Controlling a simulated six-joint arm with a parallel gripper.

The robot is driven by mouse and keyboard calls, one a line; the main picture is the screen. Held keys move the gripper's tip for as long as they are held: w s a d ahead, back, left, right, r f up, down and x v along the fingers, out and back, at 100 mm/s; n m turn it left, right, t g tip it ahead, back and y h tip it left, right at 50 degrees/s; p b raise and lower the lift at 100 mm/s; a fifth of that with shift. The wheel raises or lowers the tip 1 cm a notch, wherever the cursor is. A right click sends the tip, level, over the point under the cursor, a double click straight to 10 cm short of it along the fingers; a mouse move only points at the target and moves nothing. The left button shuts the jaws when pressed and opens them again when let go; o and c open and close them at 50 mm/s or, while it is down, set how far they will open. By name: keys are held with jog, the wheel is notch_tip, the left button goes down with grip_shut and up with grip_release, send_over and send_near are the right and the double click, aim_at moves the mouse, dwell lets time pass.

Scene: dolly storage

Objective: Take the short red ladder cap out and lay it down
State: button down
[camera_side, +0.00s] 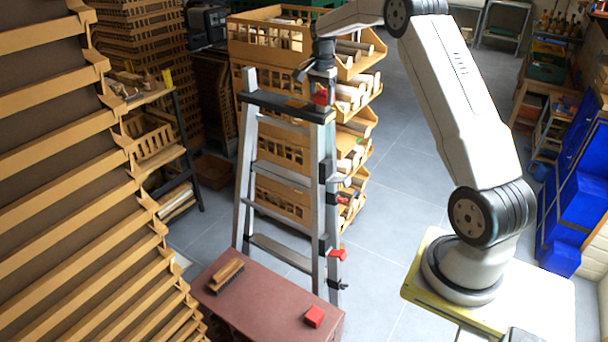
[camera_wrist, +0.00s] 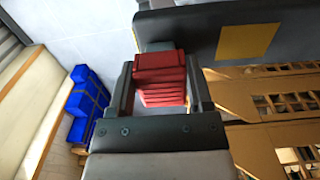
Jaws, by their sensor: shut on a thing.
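My gripper (camera_side: 322,76) is at the top right corner of the grey stepladder (camera_side: 247,165), pointing down. It is shut on a red ribbed cap (camera_side: 321,95), which also shows between the fingers in the wrist view (camera_wrist: 160,78). The cap is beside the dark top (camera_side: 285,103) of the ladder; I cannot tell how much of it still sits in the ladder rail. A second red piece, a small block (camera_side: 314,316), lies on the brown-red chest (camera_side: 265,290) at the ladder's foot.
A wooden brush (camera_side: 227,275) lies on the chest's left part; bare lid lies between it and the red block. A red knob (camera_side: 338,254) sticks out low on the ladder. Stacked wooden crates (camera_side: 262,45) with rolls stand close behind the ladder. Blue cabinets (camera_side: 578,200) are at right.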

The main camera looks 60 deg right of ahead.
jog(key=shift+r, duration=0.4)
dwell(0.3)
jog(key=shift+r, duration=0.9)
